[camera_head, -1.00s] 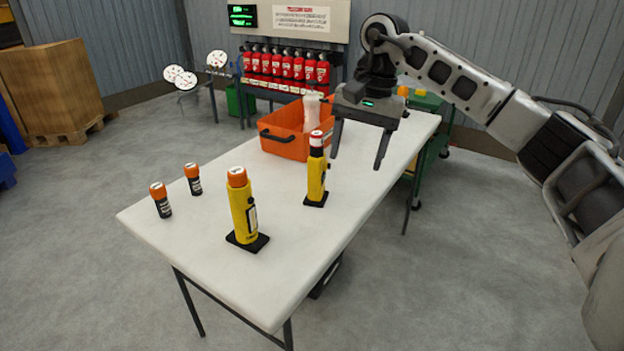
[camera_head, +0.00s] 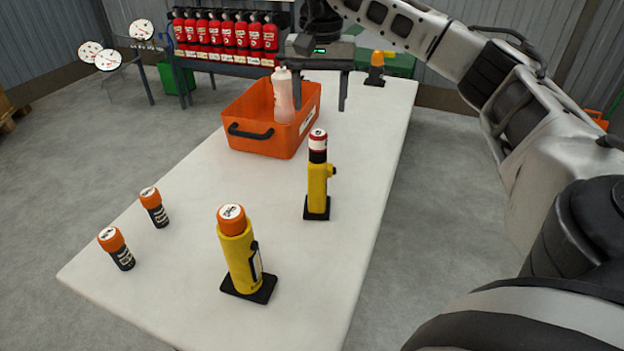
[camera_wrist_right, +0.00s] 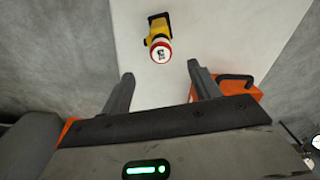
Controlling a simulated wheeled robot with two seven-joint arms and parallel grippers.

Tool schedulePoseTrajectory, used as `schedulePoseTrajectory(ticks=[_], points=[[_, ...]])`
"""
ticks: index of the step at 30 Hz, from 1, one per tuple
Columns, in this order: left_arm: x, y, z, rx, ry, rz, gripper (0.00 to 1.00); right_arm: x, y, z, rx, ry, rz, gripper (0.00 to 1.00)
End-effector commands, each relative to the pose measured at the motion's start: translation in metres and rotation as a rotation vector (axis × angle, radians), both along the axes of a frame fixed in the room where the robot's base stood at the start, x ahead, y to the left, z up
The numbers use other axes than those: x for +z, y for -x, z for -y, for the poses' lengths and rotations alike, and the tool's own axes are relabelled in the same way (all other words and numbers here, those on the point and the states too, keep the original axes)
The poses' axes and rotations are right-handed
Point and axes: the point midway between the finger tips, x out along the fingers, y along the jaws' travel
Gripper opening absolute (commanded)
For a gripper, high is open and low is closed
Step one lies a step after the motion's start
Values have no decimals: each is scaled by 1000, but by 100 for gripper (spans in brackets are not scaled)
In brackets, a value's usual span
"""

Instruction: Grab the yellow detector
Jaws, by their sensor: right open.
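Two yellow devices stand upright on black bases on the white table (camera_head: 190,250). The slimmer yellow device (camera_head: 317,185) has a black neck and a red-and-white top; it also shows in the right wrist view (camera_wrist_right: 159,28). The thicker yellow device (camera_head: 240,258) has an orange cap and stands nearer. I cannot tell from their looks alone which is the detector. My right gripper (camera_head: 320,106) is open and empty, fingers pointing down, beyond the slimmer device. In the right wrist view, that device lies ahead of the fingertips (camera_wrist_right: 160,74), apart from them. My left gripper is out of view.
An orange bin (camera_head: 262,138) holding a pale bottle (camera_head: 284,98) stands close to my right gripper. Two small black canisters with orange caps (camera_head: 154,207) (camera_head: 116,248) stand at left. A small yellow-orange item (camera_head: 376,68) stands at the table's far end. Red extinguishers (camera_head: 228,32) line the back.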

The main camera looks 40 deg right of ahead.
Motion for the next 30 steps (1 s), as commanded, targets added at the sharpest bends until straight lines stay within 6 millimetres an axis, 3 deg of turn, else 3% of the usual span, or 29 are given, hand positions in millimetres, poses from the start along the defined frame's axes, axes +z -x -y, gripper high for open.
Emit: schedulePoseTrajectory(ticks=[3,7,16,24,30], points=[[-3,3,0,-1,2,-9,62,-29,1,0,0,1,-5,62],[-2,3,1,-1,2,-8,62,-51,0,0,0,0,-3,62],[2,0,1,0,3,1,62,-74,0,-1,1,0,-3,62],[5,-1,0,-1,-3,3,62,-112,0,-2,1,0,-1,62],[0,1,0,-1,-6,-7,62,-118,0,-2,1,0,0,62]])
